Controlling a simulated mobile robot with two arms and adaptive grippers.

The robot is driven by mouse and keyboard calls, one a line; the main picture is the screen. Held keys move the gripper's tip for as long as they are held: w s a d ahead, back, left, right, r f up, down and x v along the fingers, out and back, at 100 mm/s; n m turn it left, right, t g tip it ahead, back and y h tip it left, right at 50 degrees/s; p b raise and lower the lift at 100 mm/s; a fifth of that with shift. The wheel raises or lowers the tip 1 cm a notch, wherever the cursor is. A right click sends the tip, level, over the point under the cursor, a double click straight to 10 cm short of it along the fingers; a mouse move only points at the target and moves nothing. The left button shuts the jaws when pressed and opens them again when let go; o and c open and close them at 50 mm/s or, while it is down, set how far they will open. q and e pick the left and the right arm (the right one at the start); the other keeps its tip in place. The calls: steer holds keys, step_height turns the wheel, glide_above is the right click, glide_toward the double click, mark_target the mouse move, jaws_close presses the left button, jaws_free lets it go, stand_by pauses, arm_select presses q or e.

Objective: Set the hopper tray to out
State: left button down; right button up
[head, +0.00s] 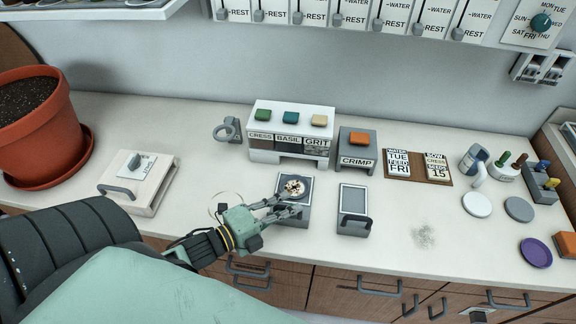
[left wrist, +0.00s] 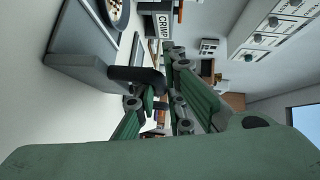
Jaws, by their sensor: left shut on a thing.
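The hopper tray (head: 304,217) is a grey tray in front of the white hopper (head: 258,139), which is labelled CRESS, BASIL and GRIT. A small dish with brown and white contents (head: 294,188) sits on it. My left gripper (head: 288,208) is at the tray's front and shut on its dark handle. In the left wrist view the tray (left wrist: 82,58) is at the upper left, and its black handle (left wrist: 138,76) runs to my left gripper (left wrist: 158,98). The fingers hide part of the handle. My right gripper is not in view.
A second grey tray (head: 353,200) stands close on the right, before the CRIMP unit (head: 357,148). A white box with a handle (head: 140,183) and a terracotta pot (head: 38,130) are on the left. Drawer handles (head: 250,268) line the counter front.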

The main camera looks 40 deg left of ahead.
arm_select(q)
steer(key=shift+s+d+f, duration=0.1)
steer(key=shift+s+f, duration=0.1)
steer(key=shift+s, duration=0.1)
steer(key=c, duration=1.8)
jaws_free()
steer(key=shift+s+r, duration=0.15)
steer(key=shift+s, duration=0.05)
steer(key=shift+w, duration=0.1)
steer(key=v, duration=1.2)
